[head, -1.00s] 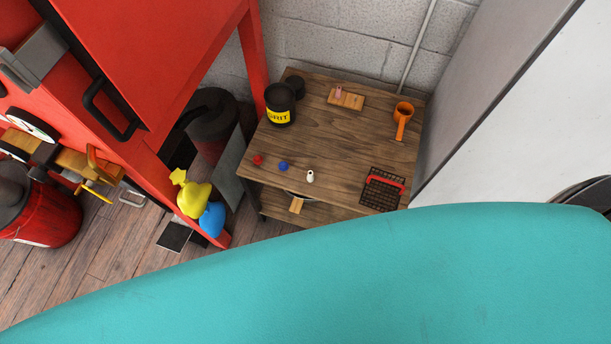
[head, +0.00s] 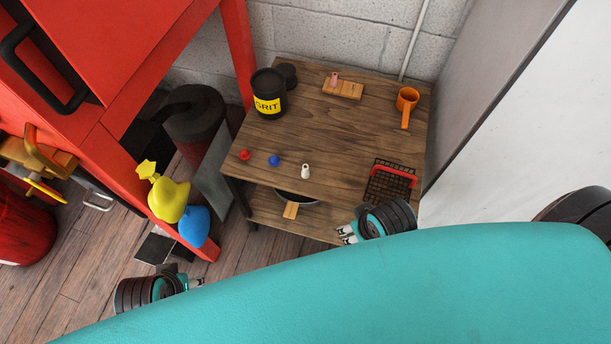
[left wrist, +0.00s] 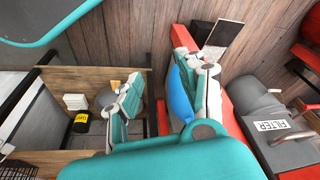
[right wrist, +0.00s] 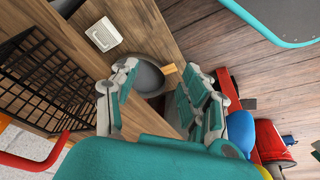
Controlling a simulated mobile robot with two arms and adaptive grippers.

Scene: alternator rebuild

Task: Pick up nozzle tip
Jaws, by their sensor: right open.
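A small white piece (head: 306,171), which looks like the nozzle tip, stands near the front edge of the wooden table (head: 335,140). A small blue piece (head: 274,160) and a red piece (head: 244,154) stand in a row to its left. My right gripper (head: 345,234) is open and empty, in front of the table and below the basket. Its spread fingers show in the right wrist view (right wrist: 158,100). My left gripper (head: 197,283) is low over the floor, left of the table. Its fingers are apart in the left wrist view (left wrist: 165,95), with nothing held.
A black grit can (head: 268,95), a wooden block (head: 343,89) with a pink piece, an orange cup (head: 406,101) and a wire basket (head: 391,181) stand on the table. A pan with a wooden handle (head: 291,210) is on the lower shelf. A red cabinet leg (head: 238,50) rises at left.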

